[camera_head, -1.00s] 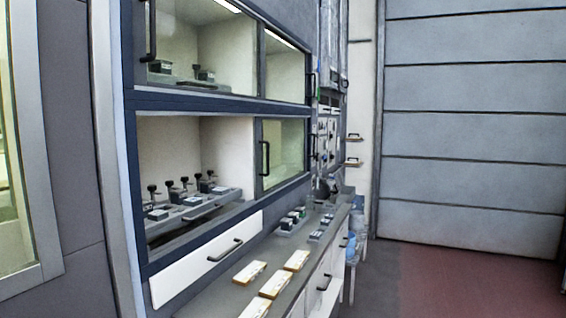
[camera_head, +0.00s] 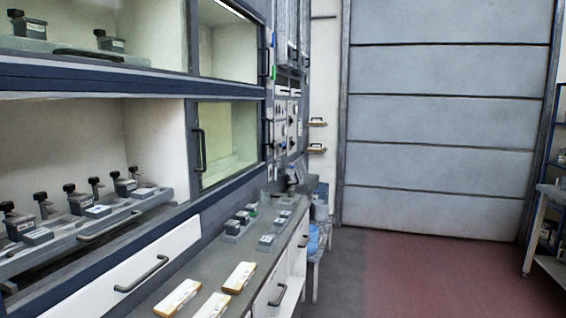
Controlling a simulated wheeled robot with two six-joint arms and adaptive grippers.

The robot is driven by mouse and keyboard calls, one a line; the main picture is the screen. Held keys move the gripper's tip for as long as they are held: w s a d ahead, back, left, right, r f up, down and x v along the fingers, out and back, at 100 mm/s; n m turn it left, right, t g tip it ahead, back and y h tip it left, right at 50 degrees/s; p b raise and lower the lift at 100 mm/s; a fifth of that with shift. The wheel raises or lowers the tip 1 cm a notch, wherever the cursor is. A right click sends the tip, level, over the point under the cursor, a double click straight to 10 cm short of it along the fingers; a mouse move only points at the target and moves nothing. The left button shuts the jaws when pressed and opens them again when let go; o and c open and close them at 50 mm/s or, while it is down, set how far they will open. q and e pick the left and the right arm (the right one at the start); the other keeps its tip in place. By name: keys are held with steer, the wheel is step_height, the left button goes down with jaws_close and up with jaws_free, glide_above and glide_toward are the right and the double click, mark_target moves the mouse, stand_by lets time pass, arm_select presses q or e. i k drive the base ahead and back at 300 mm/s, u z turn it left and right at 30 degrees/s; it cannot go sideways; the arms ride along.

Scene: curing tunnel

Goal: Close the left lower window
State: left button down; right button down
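The lower bay of the tunnel cabinet is at the left, and its left part stands open with no pane across it. A lower glass window (camera_head: 228,140) with a frame covers the right part of that bay. A black vertical handle (camera_head: 200,150) is on this window's left edge. A grey tray (camera_head: 82,228) with several black-knobbed small devices (camera_head: 70,200) sits inside the open left part. The left end of the opening is cut off by the picture edge. Neither of my grippers is in view.
A white drawer front (camera_head: 135,272) with a black handle is below the bay. A grey counter (camera_head: 205,268) with yellow-edged white blocks (camera_head: 178,298) juts out below it. The reddish floor (camera_head: 420,275) at the right is clear up to the panelled door (camera_head: 440,130). A shelf rack (camera_head: 552,215) stands far right.

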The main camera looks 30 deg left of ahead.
mark_target(193, 171)
steer(key=z, duration=0.35)
steer(key=i, duration=1.2)
steer(key=u, duration=0.45)
steer(key=i, duration=0.9)
steer(key=u, duration=0.85)
